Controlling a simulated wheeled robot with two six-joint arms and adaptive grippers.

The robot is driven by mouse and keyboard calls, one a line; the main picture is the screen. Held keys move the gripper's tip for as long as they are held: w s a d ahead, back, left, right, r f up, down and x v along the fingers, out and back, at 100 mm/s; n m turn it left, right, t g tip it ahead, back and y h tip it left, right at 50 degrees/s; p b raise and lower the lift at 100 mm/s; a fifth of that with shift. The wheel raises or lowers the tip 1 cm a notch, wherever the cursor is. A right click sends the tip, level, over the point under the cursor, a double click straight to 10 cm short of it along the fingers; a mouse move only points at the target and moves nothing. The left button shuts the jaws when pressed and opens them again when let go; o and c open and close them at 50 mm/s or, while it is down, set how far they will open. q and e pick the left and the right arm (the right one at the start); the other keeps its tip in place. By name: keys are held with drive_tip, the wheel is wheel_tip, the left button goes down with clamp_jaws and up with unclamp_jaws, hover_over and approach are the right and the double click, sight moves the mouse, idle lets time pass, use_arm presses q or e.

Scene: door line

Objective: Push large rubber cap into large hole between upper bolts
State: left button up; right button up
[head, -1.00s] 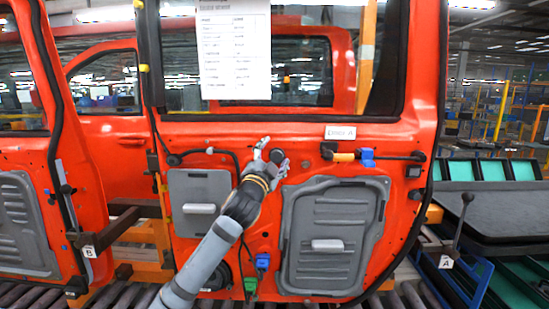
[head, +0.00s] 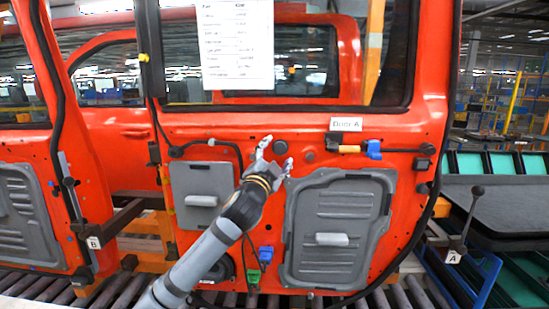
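The orange-red door labelled Door A (head: 420,140) fills the middle of the view. A dark round disc (head: 280,147), which looks like the large rubber cap, lies against the door's upper panel. I cannot tell how deep it sits. My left gripper (head: 277,153) is just in front of and below the disc. Its fingers are spread, one to the left and one below right, and seem empty. The bolts are too small to make out clearly. My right gripper is not in view.
A smaller round plug (head: 309,156) is right of the disc. Grey panels (head: 338,230) cover the lower door. A paper sheet (head: 236,45) hangs on the window. A dark table (head: 505,205) stands at right.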

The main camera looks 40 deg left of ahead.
use_arm(q)
drive_tip(key=v, duration=0.5)
drive_tip(key=shift+s+d+r, duration=0.2)
drive_tip(key=shift+s+r, duration=0.05)
drive_tip(key=shift+s, duration=0.2)
wheel_tip(320, 180, up, 10)
idle(0.7)
